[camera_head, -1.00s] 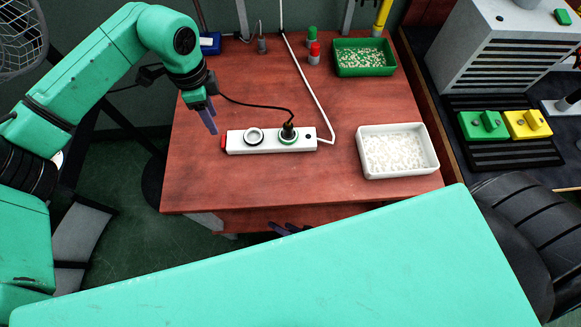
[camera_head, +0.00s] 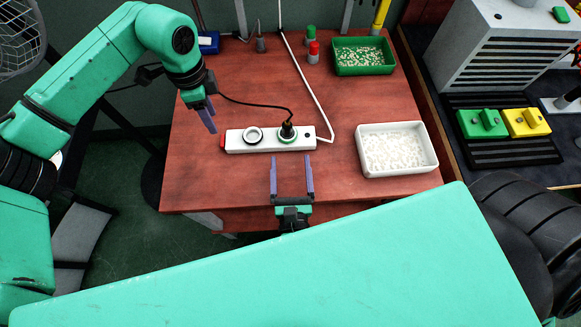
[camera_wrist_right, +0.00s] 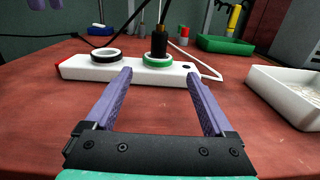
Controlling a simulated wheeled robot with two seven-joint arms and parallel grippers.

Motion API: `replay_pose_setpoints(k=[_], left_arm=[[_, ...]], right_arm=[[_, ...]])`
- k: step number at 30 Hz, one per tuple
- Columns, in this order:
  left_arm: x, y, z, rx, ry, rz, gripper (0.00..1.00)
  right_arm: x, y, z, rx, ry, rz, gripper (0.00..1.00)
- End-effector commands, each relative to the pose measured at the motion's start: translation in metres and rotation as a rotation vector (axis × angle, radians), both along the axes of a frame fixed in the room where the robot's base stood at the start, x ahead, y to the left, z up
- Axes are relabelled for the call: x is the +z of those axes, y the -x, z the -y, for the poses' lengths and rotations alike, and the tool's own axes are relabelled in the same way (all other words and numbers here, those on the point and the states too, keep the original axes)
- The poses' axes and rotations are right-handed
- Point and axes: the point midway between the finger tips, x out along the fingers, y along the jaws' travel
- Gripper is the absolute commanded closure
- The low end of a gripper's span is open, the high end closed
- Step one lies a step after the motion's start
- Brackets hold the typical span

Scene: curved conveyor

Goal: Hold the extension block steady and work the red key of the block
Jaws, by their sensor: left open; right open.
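The white extension block (camera_head: 268,141) lies flat on the red-brown table. Its red key (camera_head: 223,143) is at the left end, and also shows at the left end in the right wrist view (camera_wrist_right: 59,67). One socket with a dark ring is empty; a black plug (camera_head: 287,130) stands in the green-ringed socket. My left gripper (camera_head: 210,127) points down just behind and left of the block's key end, apart from it. My right gripper (camera_head: 291,162) is open and empty at the table's front, its fingers pointing at the block's right half. In the right wrist view the gripper (camera_wrist_right: 160,85) shows nothing between its fingers.
A white tray (camera_head: 431,170) with pale pieces stands right of the block. A green tray (camera_head: 364,72), a red-topped cylinder (camera_head: 313,52) and a green-topped one are at the back. A black cable and a white cord run behind the block.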

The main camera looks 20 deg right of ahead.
Motion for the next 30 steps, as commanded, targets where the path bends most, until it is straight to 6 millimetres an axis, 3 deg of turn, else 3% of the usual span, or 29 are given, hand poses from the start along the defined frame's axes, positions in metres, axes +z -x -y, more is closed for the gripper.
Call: replay_pose_setpoints(k=[15, 20, 27, 28, 30], left_arm=[[0.000, 0.000, 0.000, 0.000, 0.000, 0.000, 0.50], [0.000, 0.000, 0.000, 0.000, 0.000, 0.000, 0.50], [0.000, 0.000, 0.000, 0.000, 0.000, 0.000, 0.50], [0.000, 0.000, 0.000, 0.000, 0.000, 0.000, 0.50], [0.000, 0.000, 0.000, 0.000, 0.000, 0.000, 0.50]], right_arm=[[0.001, -0.114, 0.027, 0.000, 0.005, 0.004, 0.12], [0.000, -0.131, 0.031, 0.001, 0.005, 0.002, 0.12], [0.000, -0.133, 0.031, 0.002, 0.005, 0.000, 0.12], [0.000, -0.133, 0.031, 0.002, 0.005, 0.000, 0.16], [0.000, -0.133, 0.031, 0.002, 0.005, 0.001, 0.43]])
